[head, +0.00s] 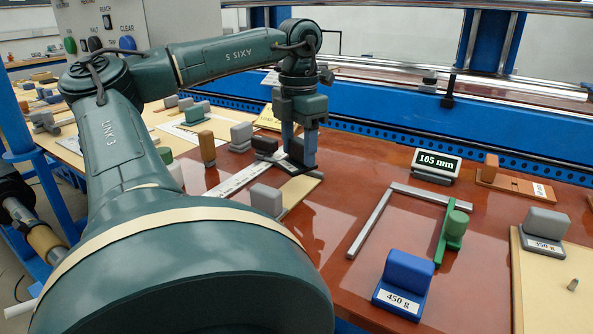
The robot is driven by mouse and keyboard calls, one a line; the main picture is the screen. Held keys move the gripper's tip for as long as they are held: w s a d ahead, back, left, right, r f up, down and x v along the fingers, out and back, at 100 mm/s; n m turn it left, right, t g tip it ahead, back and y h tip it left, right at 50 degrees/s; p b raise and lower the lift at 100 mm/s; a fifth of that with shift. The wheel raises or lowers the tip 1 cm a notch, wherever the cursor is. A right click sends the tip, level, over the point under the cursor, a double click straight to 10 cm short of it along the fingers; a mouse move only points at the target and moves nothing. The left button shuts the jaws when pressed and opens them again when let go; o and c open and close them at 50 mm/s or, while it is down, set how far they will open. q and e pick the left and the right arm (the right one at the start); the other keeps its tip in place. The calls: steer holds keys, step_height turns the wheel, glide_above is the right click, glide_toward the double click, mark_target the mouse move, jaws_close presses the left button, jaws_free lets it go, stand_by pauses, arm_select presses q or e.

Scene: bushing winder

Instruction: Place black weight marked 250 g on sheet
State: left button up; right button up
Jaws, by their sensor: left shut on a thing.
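My left gripper (297,160) points straight down near the middle of the view, its blue-grey fingers shut on a dark weight (278,161). Only the weight's low dark base shows beside the fingers; the rest is hidden, and I cannot read any 250 g mark. The weight is low over or on pale flat pieces: a white strip (236,179) to the left and a beige sheet (306,187) below right. I cannot tell whether it touches them. My right gripper is not in view.
A grey block (267,199) stands on the beige sheet's near end. A brown-topped piece (207,148) and grey block (241,136) stand left. A blue 450 g weight (407,273), green weight (455,226), metal angle (369,222) and 105 mm display (437,164) are right.

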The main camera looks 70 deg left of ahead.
mark_target(299, 162)
arm_select(q)
steer(key=shift+f+b, duration=0.35)
steer(key=shift+f, duration=1.9)
steer(key=shift+f, duration=0.25)
steer(key=o, duration=1.1)
steer(key=shift+r, duration=0.1)
step_height(299, 162, up, 12)
steer(key=p, duration=0.3)
steer(key=shift+r, duration=0.15)
